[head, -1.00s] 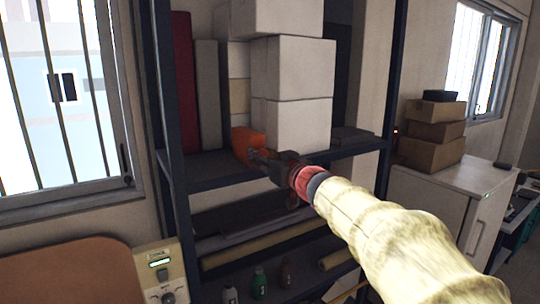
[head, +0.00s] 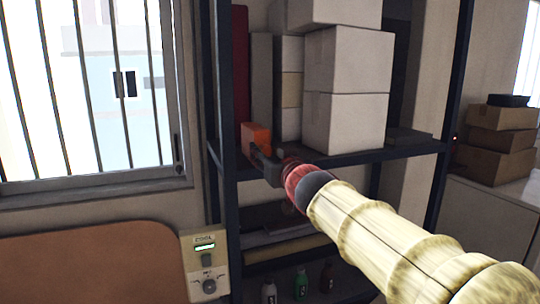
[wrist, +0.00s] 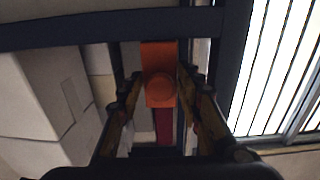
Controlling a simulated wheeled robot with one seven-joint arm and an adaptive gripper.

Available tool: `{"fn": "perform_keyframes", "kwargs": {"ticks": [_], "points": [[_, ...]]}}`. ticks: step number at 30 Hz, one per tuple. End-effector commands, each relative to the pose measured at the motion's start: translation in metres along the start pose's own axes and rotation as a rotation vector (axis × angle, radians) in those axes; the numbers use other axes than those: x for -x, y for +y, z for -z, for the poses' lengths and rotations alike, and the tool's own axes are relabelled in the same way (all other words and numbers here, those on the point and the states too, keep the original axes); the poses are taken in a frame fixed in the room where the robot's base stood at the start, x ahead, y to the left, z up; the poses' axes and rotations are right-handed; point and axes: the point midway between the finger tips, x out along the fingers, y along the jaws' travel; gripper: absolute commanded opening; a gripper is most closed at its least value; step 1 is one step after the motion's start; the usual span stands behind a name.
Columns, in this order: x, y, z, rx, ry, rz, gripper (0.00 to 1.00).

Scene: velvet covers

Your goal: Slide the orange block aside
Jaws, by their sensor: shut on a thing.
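The orange block (head: 255,136) sits at the left end of the dark shelf's front, in front of the red and grey upright items. My gripper (head: 265,162) reaches it from the front right and is shut on it. In the wrist view the orange block (wrist: 160,85), with a round knob-like part, lies between my two fingers (wrist: 155,105). The exact finger contact is hard to see in the head view.
White boxes (head: 345,90) are stacked on the shelf to the right of the block. A dark shelf post (head: 222,100) stands close on its left. A barred window (head: 90,90) is further left. Bottles (head: 300,282) stand below, and brown boxes (head: 500,140) are at right.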

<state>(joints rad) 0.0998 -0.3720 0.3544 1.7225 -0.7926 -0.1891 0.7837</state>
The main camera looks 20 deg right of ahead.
Motion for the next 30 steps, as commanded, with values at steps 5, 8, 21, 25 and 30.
{"fn": "perform_keyframes", "kwargs": {"ticks": [5, 8, 21, 25, 30], "points": [[0.000, 0.000, 0.000, 0.000, 0.000, 0.000, 0.36], [0.000, 0.000, 0.000, 0.000, 0.000, 0.000, 0.42], [0.008, 0.001, 0.001, 0.000, 0.001, -0.001, 0.43], [0.028, 0.000, 0.002, 0.000, 0.003, -0.001, 0.43], [0.064, 0.001, 0.001, 0.003, 0.002, -0.002, 0.43]]}}
